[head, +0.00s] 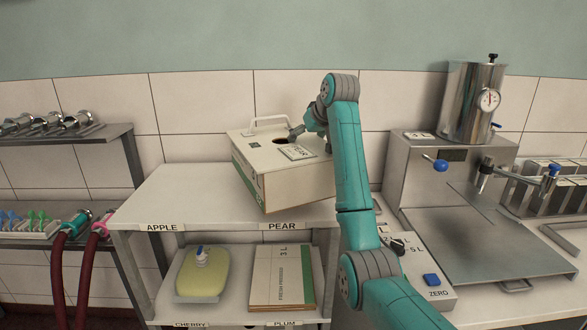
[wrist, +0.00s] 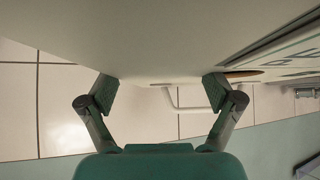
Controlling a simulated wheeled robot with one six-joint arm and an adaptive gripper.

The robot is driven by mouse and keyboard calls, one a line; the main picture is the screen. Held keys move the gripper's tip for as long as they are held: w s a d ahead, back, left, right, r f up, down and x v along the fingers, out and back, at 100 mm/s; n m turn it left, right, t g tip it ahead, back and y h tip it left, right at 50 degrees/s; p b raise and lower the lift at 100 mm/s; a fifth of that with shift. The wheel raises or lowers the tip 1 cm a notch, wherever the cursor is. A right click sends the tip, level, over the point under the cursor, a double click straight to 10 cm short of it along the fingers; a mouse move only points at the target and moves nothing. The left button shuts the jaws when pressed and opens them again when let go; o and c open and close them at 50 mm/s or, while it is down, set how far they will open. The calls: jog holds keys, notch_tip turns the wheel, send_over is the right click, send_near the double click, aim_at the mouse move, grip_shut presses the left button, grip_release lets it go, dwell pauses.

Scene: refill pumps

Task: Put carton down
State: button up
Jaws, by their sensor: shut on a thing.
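A cream carton (head: 285,178) with a green edge, a dark top hole, a white handle and a PEAR label is at the upper shelf (head: 165,200), over the side marked PEAR. It sits turned and looks tilted, one lower corner near the shelf's front edge. I cannot tell whether its base touches the shelf. My gripper (head: 305,130) is at the carton's top rear, partly hidden by my arm, and shut on it. In the wrist view the carton (wrist: 150,45) fills the top, with the fingers (wrist: 160,88) wide apart against it.
Below, a yellow-green pouch (head: 203,272) lies on a tray, and a 3 L box (head: 282,277) is beside it. The upper shelf's APPLE side is clear. A metal dispenser (head: 470,150) stands right; hoses (head: 58,260) hang left. A tiled wall is close behind.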

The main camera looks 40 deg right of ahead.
aim_at(318, 146)
jog(key=shift+f, duration=3.6)
jog(key=o, duration=1.5)
jog(key=shift+f, duration=0.15)
jog(key=shift+c, duration=0.2)
jog(key=v, duration=1.2)
